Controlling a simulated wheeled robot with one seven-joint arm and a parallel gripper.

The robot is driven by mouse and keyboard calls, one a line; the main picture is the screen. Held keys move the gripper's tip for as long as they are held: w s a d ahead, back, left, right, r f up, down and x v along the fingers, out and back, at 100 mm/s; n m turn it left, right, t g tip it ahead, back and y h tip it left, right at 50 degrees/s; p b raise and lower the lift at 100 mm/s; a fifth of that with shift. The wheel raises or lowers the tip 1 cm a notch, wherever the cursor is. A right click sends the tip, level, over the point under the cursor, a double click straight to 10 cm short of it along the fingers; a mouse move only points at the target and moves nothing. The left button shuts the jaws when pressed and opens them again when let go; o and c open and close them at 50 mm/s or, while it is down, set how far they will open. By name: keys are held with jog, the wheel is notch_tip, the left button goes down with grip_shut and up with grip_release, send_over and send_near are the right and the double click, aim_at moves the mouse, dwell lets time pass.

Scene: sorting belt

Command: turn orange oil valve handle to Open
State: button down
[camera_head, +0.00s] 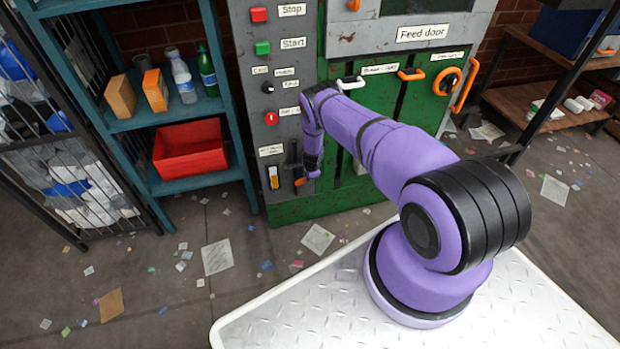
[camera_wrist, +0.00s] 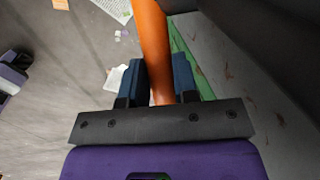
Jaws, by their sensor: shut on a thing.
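In the wrist view my gripper (camera_wrist: 160,72) has its two dark blue fingers on either side of an orange handle (camera_wrist: 152,30), shut on it. The handle is a long bar running up out of the picture from between the fingers. In the head view my gripper (camera_head: 308,172) is low at the front of the grey control panel, beside a dark vertical slot. A small orange tip (camera_head: 299,182) shows at the gripper there; my arm hides most of the rest. I cannot read a label for this handle.
The grey panel carries a red Stop button (camera_head: 259,15), a green Start button (camera_head: 262,48), a red knob (camera_head: 271,118) and a yellow-orange switch (camera_head: 273,178). An orange ring handle (camera_head: 447,81) is at the right. A teal shelf with a red bin (camera_head: 190,150) stands left.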

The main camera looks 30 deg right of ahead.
jog(key=shift+a+h, duration=0.1)
jog(key=shift+h, duration=0.2)
jog(key=c, duration=0.9)
grip_release()
jog(key=shift+r, duration=0.1)
jog(key=shift+s+a+r, duration=0.1)
jog(key=shift+s+r, duration=0.2)
jog(key=shift+r, duration=1.45)
jog(key=shift+s+a+r, duration=0.1)
jog(key=shift+s+r, duration=0.25)
jog(key=shift+r, duration=1.45)
jog(key=shift+s+a+r, duration=0.1)
jog(key=shift+s+r, duration=0.2)
jog(key=shift+r, duration=1.45)
